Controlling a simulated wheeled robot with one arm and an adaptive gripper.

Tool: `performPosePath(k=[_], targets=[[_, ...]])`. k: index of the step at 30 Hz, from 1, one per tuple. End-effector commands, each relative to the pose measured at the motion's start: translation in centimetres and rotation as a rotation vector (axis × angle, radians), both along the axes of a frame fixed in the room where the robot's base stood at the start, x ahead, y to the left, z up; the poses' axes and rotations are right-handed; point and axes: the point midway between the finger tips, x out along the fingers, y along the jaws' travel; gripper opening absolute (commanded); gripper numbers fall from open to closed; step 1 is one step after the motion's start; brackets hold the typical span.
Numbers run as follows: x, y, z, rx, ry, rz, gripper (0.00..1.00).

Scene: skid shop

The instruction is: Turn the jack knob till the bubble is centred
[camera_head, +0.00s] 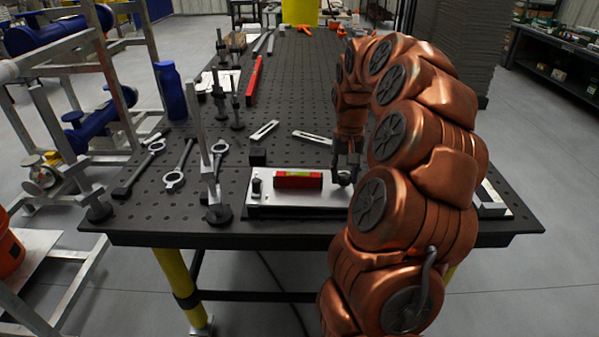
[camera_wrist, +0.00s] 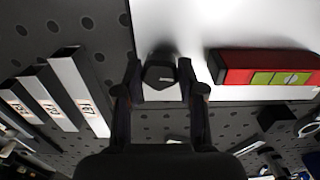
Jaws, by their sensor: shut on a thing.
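My gripper (camera_head: 344,170) is shut on the dark jack knob (camera_wrist: 160,76) at the right part of the white plate (camera_head: 325,201). In the wrist view my gripper (camera_wrist: 161,88) has one finger on each side of the knob. The red level (camera_head: 298,180) lies on the plate to the left of my gripper. In the wrist view the level (camera_wrist: 234,67) shows at the right, with a yellow-green vial (camera_wrist: 264,78). A small pale mark shows in the vial; whether the bubble is centred I cannot tell.
The plate stands near the front edge of the black perforated table (camera_head: 300,110). A clamp post (camera_head: 200,130), wrenches (camera_head: 178,172) and a blue bottle (camera_head: 171,90) are at left. Labelled pale bars (camera_wrist: 72,85) lie beside the plate. Slotted bars (camera_head: 264,130) lie behind it.

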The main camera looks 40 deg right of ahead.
Motion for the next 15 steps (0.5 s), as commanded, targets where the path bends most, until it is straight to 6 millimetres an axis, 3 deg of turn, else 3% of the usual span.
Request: performPosePath(k=[15], targets=[[-0.04,-0.01,-0.24,0.0,0.001,-0.092,0.11]])
